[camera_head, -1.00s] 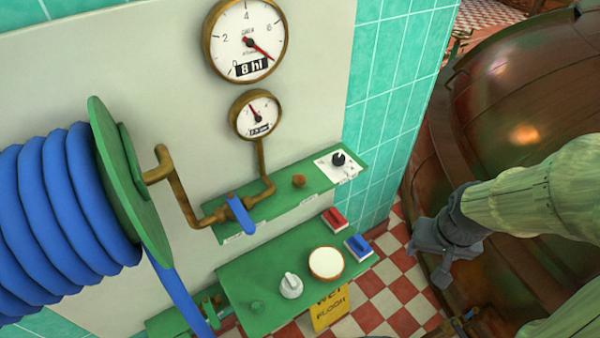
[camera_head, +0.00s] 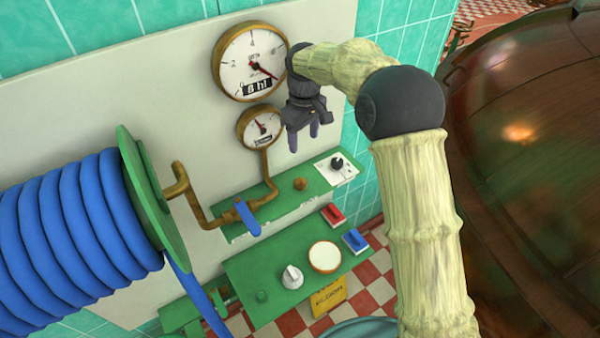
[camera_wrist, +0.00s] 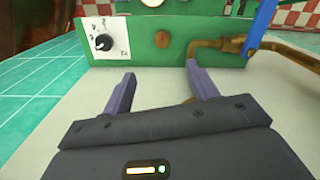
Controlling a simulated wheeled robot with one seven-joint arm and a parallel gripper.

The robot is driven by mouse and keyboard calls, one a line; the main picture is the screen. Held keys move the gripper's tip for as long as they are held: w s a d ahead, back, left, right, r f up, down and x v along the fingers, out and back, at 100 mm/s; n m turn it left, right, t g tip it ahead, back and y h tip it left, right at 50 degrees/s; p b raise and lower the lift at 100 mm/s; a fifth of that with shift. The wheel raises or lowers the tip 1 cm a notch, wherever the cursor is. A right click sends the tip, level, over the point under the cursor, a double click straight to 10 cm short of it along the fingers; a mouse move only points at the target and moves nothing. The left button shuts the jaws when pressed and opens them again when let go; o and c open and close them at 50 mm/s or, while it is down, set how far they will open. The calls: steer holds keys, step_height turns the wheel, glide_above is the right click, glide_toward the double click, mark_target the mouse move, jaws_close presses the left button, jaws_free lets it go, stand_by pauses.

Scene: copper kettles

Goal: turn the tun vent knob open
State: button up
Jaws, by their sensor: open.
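A small black knob (camera_head: 337,163) sits on a white marked plate (camera_head: 335,174) at the right end of the green upper shelf. It also shows in the wrist view (camera_wrist: 103,42), left of my fingers, its pointer line tilted on the dial. A white knob (camera_head: 291,277) stands on the lower green panel. I cannot read a label telling which is the tun vent knob. My gripper (camera_head: 303,136) is open and empty, up and to the left of the black knob, apart from it. Both fingers show in the wrist view (camera_wrist: 160,75) with a clear gap.
A blue-handled valve (camera_head: 243,215) and brown pipe stand left along the shelf, with a brown button (camera_head: 300,184) between. Two gauges (camera_head: 249,62) hang above. Red (camera_head: 333,215) and blue (camera_head: 355,240) switches and a round white disc (camera_head: 324,257) lie below. A blue hose reel (camera_head: 75,235) is left.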

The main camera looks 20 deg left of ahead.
mark_target(300, 181)
steer(key=shift+a, duration=0.5)
step_height(300, 181, down, 17)
steer(key=p, duration=0.4)
steer(key=shift+f+p, duration=0.15)
steer(key=shift+p, duration=0.25)
steer(key=c, duration=1)
